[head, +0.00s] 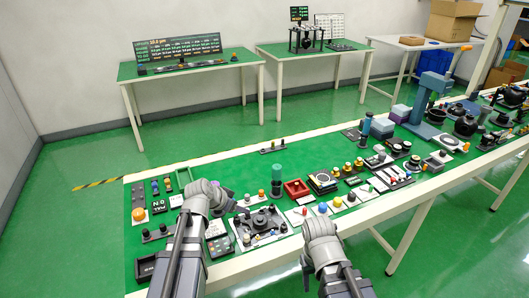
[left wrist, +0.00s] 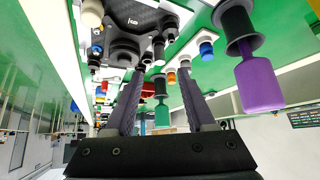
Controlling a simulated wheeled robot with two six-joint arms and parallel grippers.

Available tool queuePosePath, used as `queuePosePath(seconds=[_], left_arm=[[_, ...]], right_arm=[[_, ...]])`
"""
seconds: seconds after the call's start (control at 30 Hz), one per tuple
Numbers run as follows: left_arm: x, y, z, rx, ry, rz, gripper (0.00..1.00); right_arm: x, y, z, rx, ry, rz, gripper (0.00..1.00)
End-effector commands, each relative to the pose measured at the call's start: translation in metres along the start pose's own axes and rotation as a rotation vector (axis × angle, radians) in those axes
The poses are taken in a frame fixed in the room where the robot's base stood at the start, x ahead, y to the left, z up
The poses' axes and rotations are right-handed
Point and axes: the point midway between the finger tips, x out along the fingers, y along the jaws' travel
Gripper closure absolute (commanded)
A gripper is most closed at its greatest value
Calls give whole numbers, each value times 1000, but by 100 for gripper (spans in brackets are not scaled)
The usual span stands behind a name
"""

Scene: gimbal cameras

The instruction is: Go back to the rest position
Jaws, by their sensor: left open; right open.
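My left arm (head: 205,200) reaches over the left part of the green-topped workbench in the head view; its gripper is not clear there. In the left wrist view my left gripper (left wrist: 160,75) has its two dark fingers spread, with nothing held between them. A green cylinder on a dark holder (left wrist: 162,88) shows beyond the gap. A purple handle (left wrist: 260,85) in a dark cup is to the right of the fingers, apart from them. My right arm (head: 322,240) is at the bench's front edge; its dark gripper (head: 306,270) is low beside it, open and small in view.
The long workbench (head: 130,240) is crowded with fixtures, knobs and small parts. A red tray (head: 297,189) and a blue-grey press (head: 428,98) stand on it. Two green-topped tables (head: 240,55) (head: 350,47) with displays are behind. Green floor lies open between.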

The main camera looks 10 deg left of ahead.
Motion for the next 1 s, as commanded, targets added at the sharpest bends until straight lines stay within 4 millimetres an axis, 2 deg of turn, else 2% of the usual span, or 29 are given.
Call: queuePosePath(seconds=[0.07,0.17,0.3,0.4,0.5,0.6,0.7,1.0], left_arm=[[0,6,0,1,-11,7,45],[1,36,4,-2,-74,40,45],[-3,108,22,-17,-264,86,45],[-14,153,42,-33,-417,73,45],[-30,186,61,-49,-546,27,45],[-44,207,75,-63,-640,-33,45],[-55,219,85,-75,-697,-86,45],[-63,225,91,-89,-737,-132,45]], right_arm=[[-1,0,0,0,0,0,44],[-6,1,0,0,0,0,44],[-17,2,1,0,0,0,44],[-25,2,2,0,0,0,44],[-31,3,2,0,0,0,44],[-35,3,2,0,0,0,44],[-38,4,2,0,0,0,44],[-38,4,2,0,0,0,44]])
